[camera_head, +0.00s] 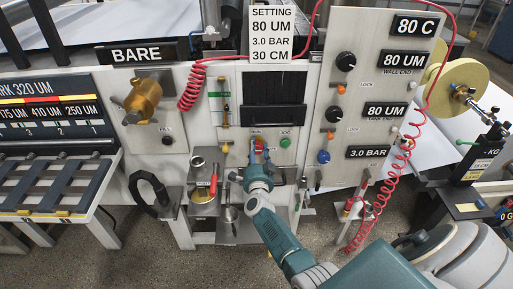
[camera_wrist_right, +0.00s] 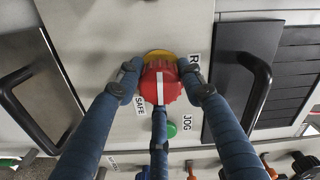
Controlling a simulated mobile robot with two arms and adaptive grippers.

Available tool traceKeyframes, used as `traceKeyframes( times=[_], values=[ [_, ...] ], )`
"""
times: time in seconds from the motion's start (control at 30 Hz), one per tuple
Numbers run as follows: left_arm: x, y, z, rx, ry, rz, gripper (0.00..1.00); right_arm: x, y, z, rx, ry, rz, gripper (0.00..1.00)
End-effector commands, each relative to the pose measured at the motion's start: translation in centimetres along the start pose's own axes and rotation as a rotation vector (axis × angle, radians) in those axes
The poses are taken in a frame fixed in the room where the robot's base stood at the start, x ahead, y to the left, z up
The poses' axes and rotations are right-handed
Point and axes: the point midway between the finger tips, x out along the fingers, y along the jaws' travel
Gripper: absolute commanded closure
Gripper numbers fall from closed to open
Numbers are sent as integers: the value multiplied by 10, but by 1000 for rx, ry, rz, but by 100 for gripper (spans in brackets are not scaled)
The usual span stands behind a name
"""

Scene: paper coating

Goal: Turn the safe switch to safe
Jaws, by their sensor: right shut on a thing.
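The safe switch is a round red knob (camera_wrist_right: 161,84) with a white line, on a yellow base on the pale machine panel. In the right wrist view its white line runs nearly straight up and down. A SAFE label (camera_wrist_right: 140,105) is at its lower left. A partly hidden label starting with R is at its upper right. My right gripper (camera_wrist_right: 160,92) is shut on the knob, with blue fingers at its left, right and bottom. In the head view the knob (camera_head: 259,143) shows just above my right gripper (camera_head: 258,155). My left gripper is not in view.
A green button (camera_head: 285,143) by the JOG label is right of the knob. A dark window (camera_head: 273,90) is above. Dials, including a blue knob (camera_head: 323,156), and a red coiled hose (camera_head: 380,192) are to the right. A tool tray (camera_head: 198,212) is lower left.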

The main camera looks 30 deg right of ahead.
Motion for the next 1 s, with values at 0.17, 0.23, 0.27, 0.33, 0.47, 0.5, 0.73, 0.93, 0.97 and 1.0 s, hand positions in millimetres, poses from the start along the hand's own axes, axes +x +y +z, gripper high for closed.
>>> traceKeyframes(
  times=[0.17, 0.23, 0.27, 0.33, 0.47, 0.5, 0.73, 0.93, 0.97, 1.0],
  values=[
    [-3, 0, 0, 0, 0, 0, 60, -1, 2, 1, -55, -1, 4, 88],
    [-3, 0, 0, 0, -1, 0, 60, -1, 2, 1, -66, -1, 3, 88],
    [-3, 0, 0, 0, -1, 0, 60, -1, 2, 1, -71, -1, 3, 88],
    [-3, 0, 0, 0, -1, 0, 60, -1, 2, 1, -78, -1, 3, 88],
    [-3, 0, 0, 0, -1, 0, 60, -1, 2, 1, -83, -1, 3, 88],
    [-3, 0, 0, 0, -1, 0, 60, -1, 2, 1, -84, -1, 3, 88],
    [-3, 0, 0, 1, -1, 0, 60, -1, 2, 1, -83, -1, 2, 88],
    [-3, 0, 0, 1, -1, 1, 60, 0, 1, 0, -82, -1, 1, 43],
    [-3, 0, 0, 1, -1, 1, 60, 0, 1, 0, -81, -1, 1, 43],
    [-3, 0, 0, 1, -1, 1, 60, 0, 1, 0, -81, 0, 1, 43]
  ],
)
